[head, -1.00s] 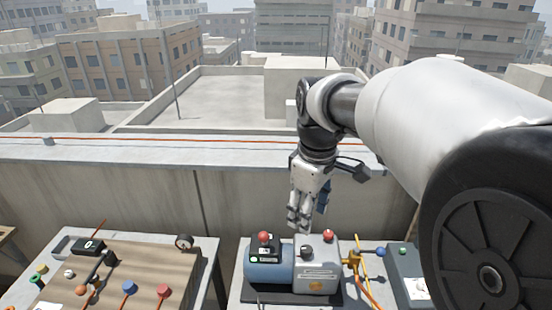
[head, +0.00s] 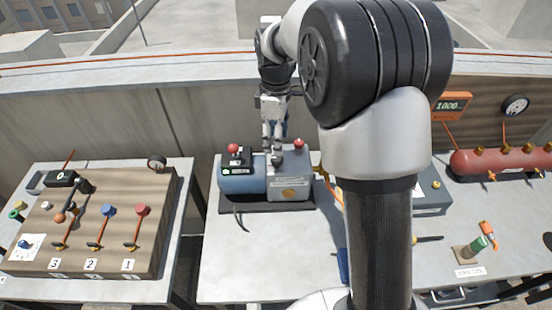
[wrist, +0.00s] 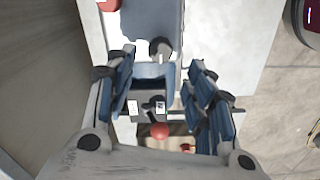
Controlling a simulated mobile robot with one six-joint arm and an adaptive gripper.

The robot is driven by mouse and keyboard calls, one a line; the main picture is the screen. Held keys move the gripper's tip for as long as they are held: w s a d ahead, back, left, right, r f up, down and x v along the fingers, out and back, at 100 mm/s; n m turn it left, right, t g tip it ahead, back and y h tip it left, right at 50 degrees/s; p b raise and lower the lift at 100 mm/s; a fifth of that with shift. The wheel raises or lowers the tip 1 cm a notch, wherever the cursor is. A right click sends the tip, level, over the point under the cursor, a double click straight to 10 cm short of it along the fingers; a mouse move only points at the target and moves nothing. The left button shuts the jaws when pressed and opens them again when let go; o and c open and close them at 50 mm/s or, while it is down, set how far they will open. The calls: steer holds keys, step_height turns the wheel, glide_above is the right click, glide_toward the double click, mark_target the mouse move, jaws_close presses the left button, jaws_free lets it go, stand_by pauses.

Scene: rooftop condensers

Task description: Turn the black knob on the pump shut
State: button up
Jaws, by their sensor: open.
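The pump stands on the middle table in the head view, with a blue motor body (head: 242,182) at left and a grey block (head: 290,186) at right. Its black knob (head: 277,159) sits on top of the grey block. My gripper (head: 272,143) points down just above that knob, and its fingertips hide part of it. In the wrist view the black knob (wrist: 160,47) shows a little above the gap between the two open blue fingers of my gripper (wrist: 160,70). Nothing is held. I cannot tell whether a finger touches the knob.
A red button (head: 233,148) on a black switch box stands left of the knob, and another red knob (head: 298,143) stands right of it. A concrete wall (head: 120,115) rises behind. A valve board (head: 110,215) is at left, a red manifold (head: 500,160) at right. The table front (head: 255,250) is clear.

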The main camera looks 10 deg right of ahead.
mark_target(276, 158)
step_height(276, 158, down, 7)
steer(key=shift+f+b, duration=0.15)
steer(key=shift+b, duration=0.8)
steer(key=shift+c, duration=0.4)
steer(key=c, duration=1)
